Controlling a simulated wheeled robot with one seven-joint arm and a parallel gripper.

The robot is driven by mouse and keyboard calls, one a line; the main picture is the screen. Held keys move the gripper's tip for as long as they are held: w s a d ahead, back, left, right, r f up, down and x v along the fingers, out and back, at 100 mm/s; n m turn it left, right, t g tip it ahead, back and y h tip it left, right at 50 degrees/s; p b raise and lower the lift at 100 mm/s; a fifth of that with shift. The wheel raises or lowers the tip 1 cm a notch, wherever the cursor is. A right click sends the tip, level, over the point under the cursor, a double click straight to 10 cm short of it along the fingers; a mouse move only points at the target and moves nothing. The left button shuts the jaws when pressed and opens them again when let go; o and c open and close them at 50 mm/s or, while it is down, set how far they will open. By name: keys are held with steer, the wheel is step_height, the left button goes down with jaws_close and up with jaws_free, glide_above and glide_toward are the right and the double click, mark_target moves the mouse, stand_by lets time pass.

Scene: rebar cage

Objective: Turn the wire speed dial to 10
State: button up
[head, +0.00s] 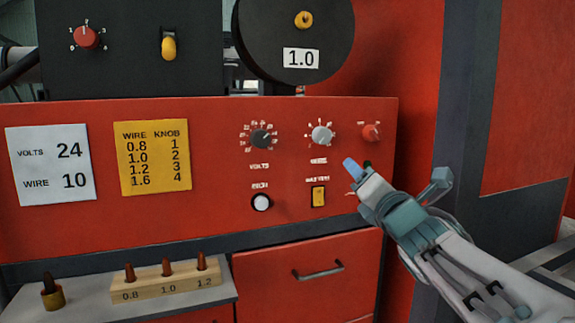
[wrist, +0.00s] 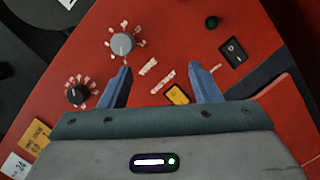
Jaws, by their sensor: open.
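The wire speed dial looks to be the grey knob (head: 321,134) in a ring of white marks on the red panel, right of the black VOLTS dial (head: 262,138). Its label is hard to read, and I cannot tell which number it points at. In the wrist view the grey knob (wrist: 122,43) is at upper left, beyond the left fingertip, and the VOLTS dial (wrist: 77,94) is lower left. My gripper (head: 398,172) is open and empty, below and right of the grey knob. In the wrist view its blue fingers (wrist: 159,70) are apart, with nothing between the tips.
A white card (head: 50,165) reads VOLTS 24, WIRE 10. A yellow chart (head: 152,158) hangs beside it. A red knob (head: 371,132), a yellow switch (head: 319,196) and a white button (head: 262,202) are nearby. The wrist view shows a black rocker switch (wrist: 233,52) and green button (wrist: 211,22).

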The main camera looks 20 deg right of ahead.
mark_target(325, 137)
steer(key=w+a+r+n+y, duration=0.1)
steer(key=w+r+n+y, duration=0.1)
steer(key=w+n, duration=0.1)
steer(key=w+a+r+n+t+y, duration=0.1)
steer(key=w+r+n+y, duration=0.1)
steer(key=n, duration=0.4)
steer(key=w+r+n+t+y+p, duration=0.1)
steer(key=w+r+n+y, duration=0.1)
steer(key=w+n, duration=0.3)
steer(key=shift+a+y, duration=0.3)
steer(key=shift+a, duration=0.1)
steer(key=c, duration=1)
